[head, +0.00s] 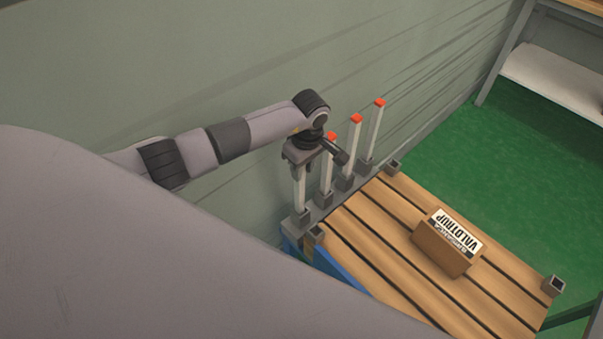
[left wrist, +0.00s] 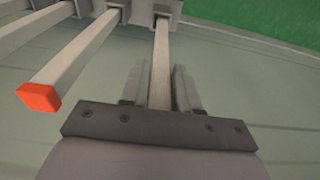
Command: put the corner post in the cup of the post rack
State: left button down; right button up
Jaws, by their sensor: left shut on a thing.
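My left gripper (head: 301,170) is above the near end of the post rack (head: 333,203), fingers pointing down, shut on a pale corner post (head: 300,190). The post is upright, and its lower end meets the nearest grey cup (head: 300,217); how deep it sits inside cannot be told. The left wrist view shows the post (left wrist: 161,60) between the two fingers, running to the cup (left wrist: 165,8). Its top is hidden by the gripper. Several red-tipped posts in all stand upright in the other cups, one (head: 355,140) among them. My right gripper is not in view.
A slatted wooden deck (head: 390,225) with grey corner sockets (head: 553,286) lies beside the rack. A brown box with a white label (head: 447,246) sits on it. A grey-green wall (head: 200,60) runs close behind the rack. Green floor (head: 520,170) is open at the right.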

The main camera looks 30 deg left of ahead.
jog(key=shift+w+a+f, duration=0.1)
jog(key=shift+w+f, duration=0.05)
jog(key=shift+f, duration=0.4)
pick_arm(q)
jog(key=shift+w+f, duration=0.1)
jog(key=shift+f, duration=0.55)
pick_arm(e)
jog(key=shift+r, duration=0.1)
pick_arm(q)
jog(key=shift+f, duration=0.1)
jog(key=c, duration=0.8)
grip_release()
